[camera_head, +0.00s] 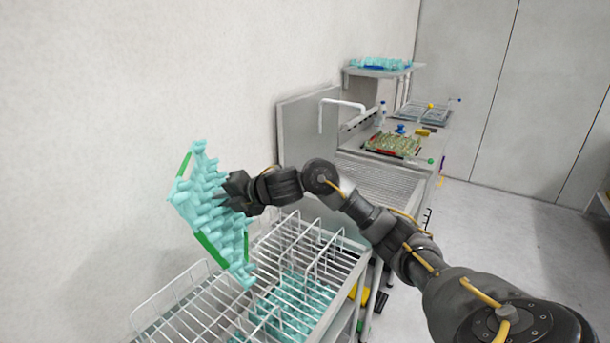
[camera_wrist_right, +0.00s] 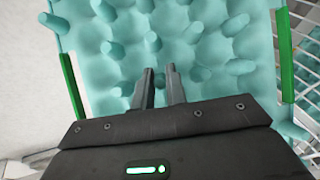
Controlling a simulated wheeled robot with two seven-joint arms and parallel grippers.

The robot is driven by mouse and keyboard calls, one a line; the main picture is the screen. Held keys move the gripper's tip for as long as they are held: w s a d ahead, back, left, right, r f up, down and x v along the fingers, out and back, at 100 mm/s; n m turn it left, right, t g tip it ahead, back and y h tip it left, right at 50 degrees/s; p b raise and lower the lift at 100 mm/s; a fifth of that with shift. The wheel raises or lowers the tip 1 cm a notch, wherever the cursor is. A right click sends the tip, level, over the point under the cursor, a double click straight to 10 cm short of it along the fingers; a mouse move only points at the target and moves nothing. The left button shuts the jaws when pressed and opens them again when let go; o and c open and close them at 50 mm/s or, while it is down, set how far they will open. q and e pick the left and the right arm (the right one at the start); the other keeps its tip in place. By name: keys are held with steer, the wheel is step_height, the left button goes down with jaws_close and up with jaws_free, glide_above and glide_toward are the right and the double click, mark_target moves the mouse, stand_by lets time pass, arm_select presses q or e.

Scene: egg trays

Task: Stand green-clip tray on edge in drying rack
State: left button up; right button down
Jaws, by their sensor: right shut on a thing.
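The turquoise egg tray with green clips (camera_head: 205,205) is held up in the air, tilted steeply, near the wall at the left of the head view. My right gripper (camera_head: 232,190) is shut on it at the side facing the arm. In the right wrist view the tray (camera_wrist_right: 110,45) fills most of the picture, with a green clip (camera_wrist_right: 72,85) on the left and another on the right. The gripper's fingers (camera_wrist_right: 160,85) show among the tray's pegs. The wire drying rack (camera_head: 170,303) stands below the tray. My left gripper is not in view.
Another turquoise tray (camera_head: 300,297) lies under the rack's wires. A sink counter (camera_head: 385,185) stands behind, with a faucet (camera_head: 343,102), a yellowish tray with a red clip (camera_head: 392,146) and small items. A shelf (camera_head: 380,70) holds another turquoise tray. Floor is free at the right.

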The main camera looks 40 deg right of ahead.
steer(key=s+d+f+m+t+h+b, duration=0.1)
steer(key=d+m+h, duration=0.4)
steer(key=d, duration=0.7)
steer(key=s+d+f+m+t+h+b, duration=0.1)
steer(key=d+m+h, duration=0.4)
steer(key=d, duration=0.8)
steer(key=shift+s+d+f+t, duration=0.2)
steer(key=shift+s+f+t, duration=0.6)
steer(key=shift+s, duration=0.4)
steer(key=shift+d, duration=0.1)
steer(key=shift+w+d+g+p, duration=0.1)
steer(key=shift+d+g+p, duration=0.2)
steer(key=shift+d+p, duration=0.4)
steer(key=shift+d, duration=0.1)
